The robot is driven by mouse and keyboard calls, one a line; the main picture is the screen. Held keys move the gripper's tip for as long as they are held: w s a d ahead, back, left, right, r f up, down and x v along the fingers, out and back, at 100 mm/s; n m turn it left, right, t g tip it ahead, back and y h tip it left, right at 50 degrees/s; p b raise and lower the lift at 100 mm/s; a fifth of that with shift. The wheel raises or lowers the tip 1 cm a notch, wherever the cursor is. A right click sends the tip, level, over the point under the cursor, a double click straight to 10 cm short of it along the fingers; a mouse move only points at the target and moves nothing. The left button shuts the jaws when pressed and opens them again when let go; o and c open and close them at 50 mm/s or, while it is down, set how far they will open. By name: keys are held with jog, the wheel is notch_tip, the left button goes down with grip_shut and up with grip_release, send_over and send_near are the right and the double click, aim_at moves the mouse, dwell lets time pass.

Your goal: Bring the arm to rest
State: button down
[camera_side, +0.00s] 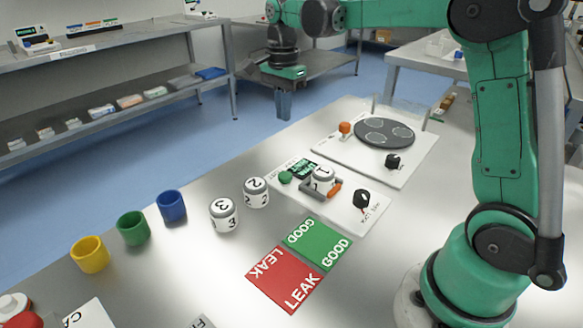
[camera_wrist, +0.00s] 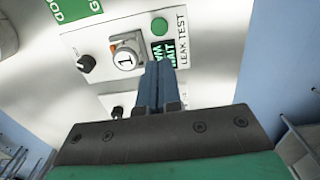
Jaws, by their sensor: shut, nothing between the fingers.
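My green arm reaches across the top of the side view. My gripper (camera_side: 284,114) points down at the table's far edge, high and clear of the objects. Its blue fingers are shut and empty, and they also show in the wrist view (camera_wrist: 157,70).
Canisters 2 (camera_side: 256,192) and 3 (camera_side: 223,215) stand left of the station. Blue (camera_side: 172,206), green (camera_side: 133,229) and yellow (camera_side: 90,255) cups stand further left. Green GOOD (camera_side: 320,244) and red LEAK (camera_side: 285,280) pads lie in front. A dark-disc station (camera_side: 384,132) stands behind.

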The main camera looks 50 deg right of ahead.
jog(key=s+a+f+n+t, duration=0.2)
jog(key=s+a+n+t, duration=0.5)
jog(key=n, duration=1.1)
jog(key=s+a, duration=0.1)
jog(key=s, duration=0.3)
jog(key=shift+s+f, duration=0.2)
jog(key=shift+s, duration=0.15)
dwell(4.0)
